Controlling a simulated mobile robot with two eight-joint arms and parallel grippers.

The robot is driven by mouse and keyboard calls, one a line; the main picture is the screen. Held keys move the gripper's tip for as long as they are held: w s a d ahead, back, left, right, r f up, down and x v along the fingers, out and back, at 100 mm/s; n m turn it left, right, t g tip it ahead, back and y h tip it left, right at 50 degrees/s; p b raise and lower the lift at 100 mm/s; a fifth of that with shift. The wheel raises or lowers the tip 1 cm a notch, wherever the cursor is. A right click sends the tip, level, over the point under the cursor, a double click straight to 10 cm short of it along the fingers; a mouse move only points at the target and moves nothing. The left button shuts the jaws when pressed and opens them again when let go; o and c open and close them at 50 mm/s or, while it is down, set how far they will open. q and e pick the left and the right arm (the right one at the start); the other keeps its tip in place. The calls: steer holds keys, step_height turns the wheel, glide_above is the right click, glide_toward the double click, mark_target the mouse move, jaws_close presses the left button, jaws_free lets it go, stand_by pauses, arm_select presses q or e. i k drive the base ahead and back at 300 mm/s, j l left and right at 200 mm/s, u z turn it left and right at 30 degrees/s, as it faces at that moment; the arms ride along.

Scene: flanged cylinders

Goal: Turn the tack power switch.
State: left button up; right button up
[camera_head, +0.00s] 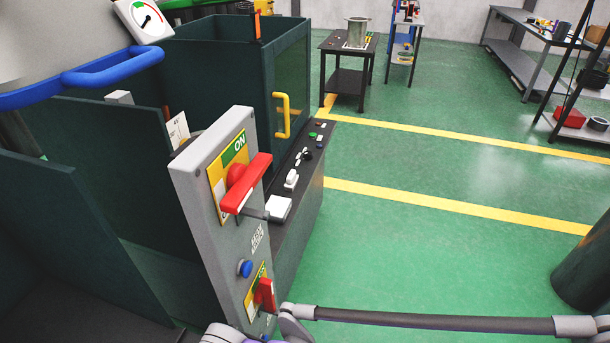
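A tall grey switch panel (202,208) stands left of centre, leaning slightly in the picture. Its upper part has a yellow and green plate marked ON, with a large red handle (250,182) slanting up to the right. Lower down, a smaller red switch handle (265,294) stands nearly upright on a second yellow plate (252,302). The panel lettering is too small to tell which is the tack power switch.
A blue button (245,268) sits between the two switches. Behind the panel is a dark console (306,187) with white knobs, and a dark green enclosure with a yellow door handle (282,115). A blue rail (115,68) crosses upper left. Green floor is open to the right.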

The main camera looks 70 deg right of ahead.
mark_target(242, 180)
steer(key=z, duration=0.5)
steer(key=l+z, duration=0.15)
steer(key=z, duration=0.3)
steer(key=l+z, duration=0.1)
steer(key=z, duration=0.4)
steer(key=l+z, duration=0.1)
steer(key=z, duration=0.4)
